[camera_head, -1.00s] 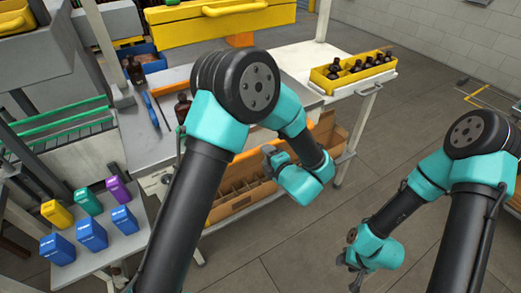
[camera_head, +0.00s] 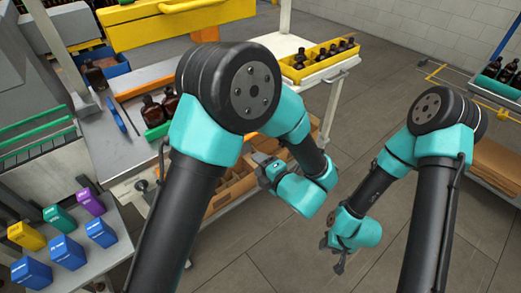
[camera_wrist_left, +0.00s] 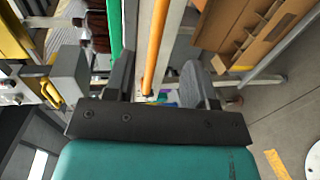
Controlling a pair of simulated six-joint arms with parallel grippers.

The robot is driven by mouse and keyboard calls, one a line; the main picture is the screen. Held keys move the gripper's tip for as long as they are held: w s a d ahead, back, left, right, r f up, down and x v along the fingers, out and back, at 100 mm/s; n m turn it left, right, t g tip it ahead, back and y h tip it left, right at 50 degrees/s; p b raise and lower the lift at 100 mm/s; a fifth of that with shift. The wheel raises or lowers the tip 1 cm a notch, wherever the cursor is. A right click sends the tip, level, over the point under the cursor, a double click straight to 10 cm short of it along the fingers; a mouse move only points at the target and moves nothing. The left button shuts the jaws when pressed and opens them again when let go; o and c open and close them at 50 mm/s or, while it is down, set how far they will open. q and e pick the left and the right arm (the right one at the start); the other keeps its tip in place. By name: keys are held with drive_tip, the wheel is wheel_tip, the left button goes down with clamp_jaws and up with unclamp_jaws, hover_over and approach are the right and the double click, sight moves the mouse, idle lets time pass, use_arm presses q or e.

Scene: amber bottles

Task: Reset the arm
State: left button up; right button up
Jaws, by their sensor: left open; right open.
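My left arm is teal and black, and its gripper (camera_head: 264,166) hangs in front of the workbench, above the floor-level cardboard box. In the left wrist view the two dark fingers of the left gripper (camera_wrist_left: 160,78) are apart with nothing held between them; an orange bar shows beyond the gap. My right gripper (camera_head: 334,254) points down over bare floor, open, with nothing visible in it. Its fingers are small and partly hidden by the wrist.
Amber bottles (camera_head: 153,110) stand on the grey workbench (camera_head: 104,135). A yellow tray (camera_head: 320,64) of bottles sits on the shelf behind. Coloured boxes (camera_head: 68,252) stand at lower left. A cardboard box (camera_head: 232,190) lies under the bench. Another bottle rack (camera_head: 497,84) is at far right. The middle floor is clear.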

use_arm(q)
drive_tip(key=shift+f, duration=0.1)
drive_tip(key=w+a+f+m+g+h, duration=0.15)
drive_tip(key=a+f+m+h, duration=0.25)
drive_tip(key=a+f+m, duration=0.4)
drive_tip(key=w+a+f+m+g+h, duration=0.1)
drive_tip(key=w+a+f+m+h, duration=0.1)
drive_tip(key=a+f+m+h, duration=0.5)
drive_tip(key=s+a+f+m+g+h, duration=0.1)
drive_tip(key=s+a+f+m+g, duration=0.1)
drive_tip(key=s+f+m+g, duration=0.2)
drive_tip(key=s+a+f+m+g+h, duration=0.2)
drive_tip(key=s+f, duration=0.6)
drive_tip(key=s, duration=0.4)
drive_tip(key=a+m+g, duration=0.1)
drive_tip(key=m+g, duration=0.1)
drive_tip(key=m, duration=0.1)
drive_tip(key=shift+s+f+m+h, duration=0.2)
drive_tip(key=shift+s+m+h, duration=0.1)
drive_tip(key=shift+s, duration=0.05)
drive_tip(key=shift+d+g, duration=0.1)
drive_tip(key=shift+g, duration=0.15)
